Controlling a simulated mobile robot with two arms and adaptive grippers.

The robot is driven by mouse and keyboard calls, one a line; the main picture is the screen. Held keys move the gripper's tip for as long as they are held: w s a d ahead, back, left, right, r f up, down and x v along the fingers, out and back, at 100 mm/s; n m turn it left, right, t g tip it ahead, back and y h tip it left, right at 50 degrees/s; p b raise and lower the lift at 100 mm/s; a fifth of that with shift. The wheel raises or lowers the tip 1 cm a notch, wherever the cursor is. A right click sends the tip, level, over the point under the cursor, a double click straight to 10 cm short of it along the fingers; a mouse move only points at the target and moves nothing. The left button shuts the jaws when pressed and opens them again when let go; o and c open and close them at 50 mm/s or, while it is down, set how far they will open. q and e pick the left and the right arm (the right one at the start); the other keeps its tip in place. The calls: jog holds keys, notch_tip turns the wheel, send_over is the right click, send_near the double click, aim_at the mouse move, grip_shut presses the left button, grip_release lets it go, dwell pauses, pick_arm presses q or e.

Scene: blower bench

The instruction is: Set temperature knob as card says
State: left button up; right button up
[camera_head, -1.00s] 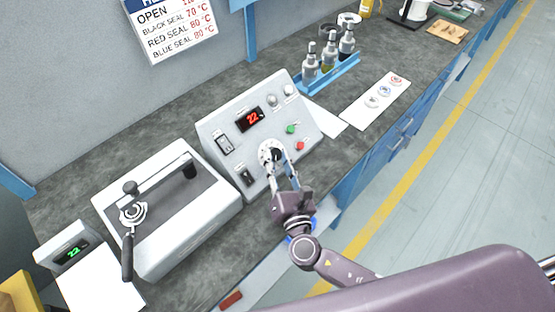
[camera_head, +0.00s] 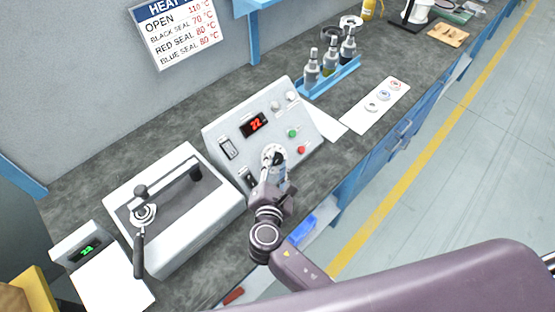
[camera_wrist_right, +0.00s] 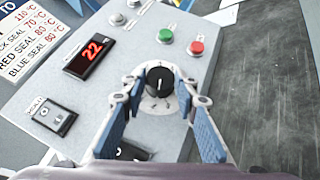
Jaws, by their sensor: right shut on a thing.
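The temperature knob (camera_head: 273,154) is a black knob on a pale round dial on the sloped front of the white control box (camera_head: 222,122). In the right wrist view the knob (camera_wrist_right: 159,84) sits between my fingertips, its white pointer line showing. My right gripper (camera_head: 272,163) is shut on the knob; its blue-padded fingers (camera_wrist_right: 159,88) flank it. The red display (camera_head: 254,125) reads 22. The card (camera_head: 178,33) on the wall lists OPEN 110 °C, black seal 70 °C, and red and blue seal temperatures near 80 °C. My left gripper is out of view.
Green (camera_wrist_right: 167,35) and red (camera_wrist_right: 195,48) buttons sit close to the knob. A white press with a lever (camera_head: 140,250) stands left of the box.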

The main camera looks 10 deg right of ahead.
jog(key=shift+m+g+h, duration=0.3)
jog(key=shift+m, duration=0.1)
jog(key=o, duration=1.2)
jog(key=shift+c, duration=0.2)
jog(key=v, duration=1.2)
jog(key=shift+r, duration=0.1)
